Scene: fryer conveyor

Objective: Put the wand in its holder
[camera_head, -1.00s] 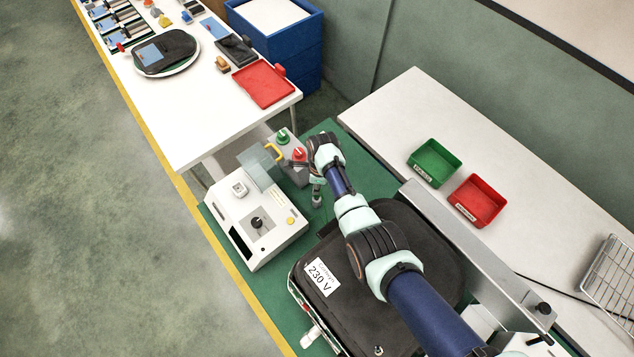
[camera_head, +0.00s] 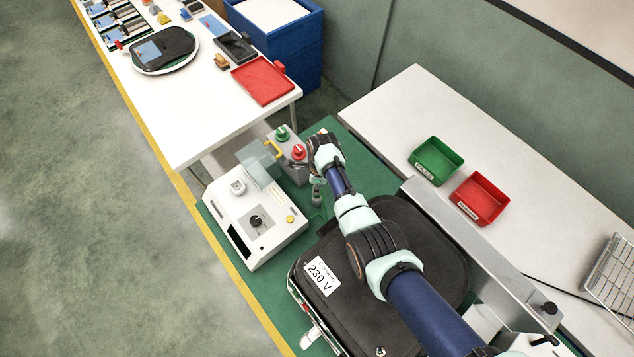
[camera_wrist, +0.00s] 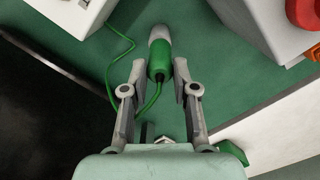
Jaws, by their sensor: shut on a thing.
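The wand (camera_wrist: 159,62) has a green body, a pale grey tip and a green cable. In the wrist view it lies between the two fingers of my gripper (camera_wrist: 158,72), which is shut on its green body. The tip points away from my palm, over the green surface. In the head view my gripper (camera_head: 316,196) is beside the white machine, and the wand can hardly be made out there. I cannot identify the wand's holder for certain in either view.
The white machine (camera_head: 256,222) stands left of my gripper. A grey box with green and red knobs (camera_head: 290,155) is behind it. A black-lidded case (camera_head: 330,300) lies in front. Green (camera_head: 437,160) and red (camera_head: 480,198) bins stand on the right table.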

